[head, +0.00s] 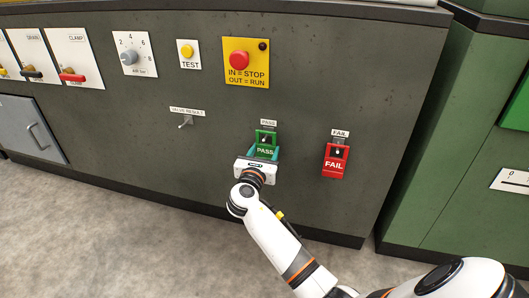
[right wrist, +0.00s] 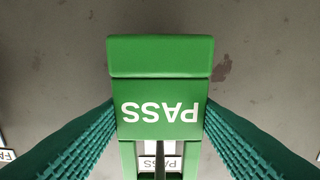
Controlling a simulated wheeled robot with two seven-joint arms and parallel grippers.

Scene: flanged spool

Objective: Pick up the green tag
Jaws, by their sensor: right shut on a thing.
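The green tag (head: 265,142) marked PASS hangs at its hook on the dark panel, below the small PASS label (head: 268,124). My right gripper (head: 264,154) is in front of it, with its teal fingers on either side of the tag. In the right wrist view the tag (right wrist: 160,95) fills the middle, its lettering upside down. The ribbed fingers of the right gripper (right wrist: 160,112) press on its two side edges. The dark hook still shows in the tag's opening. My left gripper is in neither view.
A red FAIL tag (head: 335,161) hangs to the right of the green tag. A toggle switch (head: 185,121) sticks out at the left. Above are a red stop button (head: 239,61), a yellow test button (head: 187,51) and a dial (head: 129,58). A green cabinet (head: 450,150) stands at the right.

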